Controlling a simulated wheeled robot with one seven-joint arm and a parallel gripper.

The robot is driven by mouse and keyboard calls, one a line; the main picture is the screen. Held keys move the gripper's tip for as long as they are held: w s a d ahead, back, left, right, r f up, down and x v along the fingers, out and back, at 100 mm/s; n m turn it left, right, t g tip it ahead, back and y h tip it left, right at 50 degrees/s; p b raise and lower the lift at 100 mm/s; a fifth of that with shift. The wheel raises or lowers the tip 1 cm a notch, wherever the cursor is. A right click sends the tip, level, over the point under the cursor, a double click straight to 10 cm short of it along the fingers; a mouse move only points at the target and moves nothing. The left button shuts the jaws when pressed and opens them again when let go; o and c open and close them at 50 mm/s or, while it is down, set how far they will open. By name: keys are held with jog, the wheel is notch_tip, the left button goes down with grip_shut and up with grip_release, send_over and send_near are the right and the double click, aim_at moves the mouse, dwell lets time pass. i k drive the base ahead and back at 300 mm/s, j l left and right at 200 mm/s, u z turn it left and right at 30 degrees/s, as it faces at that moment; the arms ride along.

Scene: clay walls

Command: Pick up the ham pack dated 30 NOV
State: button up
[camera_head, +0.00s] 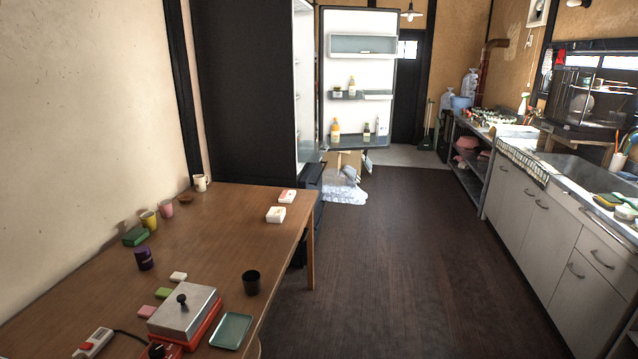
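I cannot make out any ham pack for certain, and no date is readable at this distance. The tall dark fridge (243,90) stands against the left wall with its door (361,108) open. Door shelves hold several bottles, such as an orange one (335,130). Its inside is mostly hidden by its side wall. Two small white packs lie at the table's far right corner: one with red on it (287,196) and one plain-looking (275,214). I cannot tell what they are. My gripper is not in view.
A sink counter (543,180) runs along the right. The dark floor (390,260) between is clear. A cardboard box and plastic bag (343,190) lie below the fridge door.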

aim_at(287, 197)
jog(key=i+z, duration=0.2)
jog(key=i, duration=1.7)
jog(key=i+l+u, duration=0.15)
jog(key=i+u, duration=0.3)
jog(key=i, duration=0.2)
jog(key=i+l+u, duration=0.4)
jog(key=i, duration=0.2)
jog(key=i+l+u, duration=0.45)
jog(key=i+l, duration=0.05)
jog(key=i, duration=0.1)
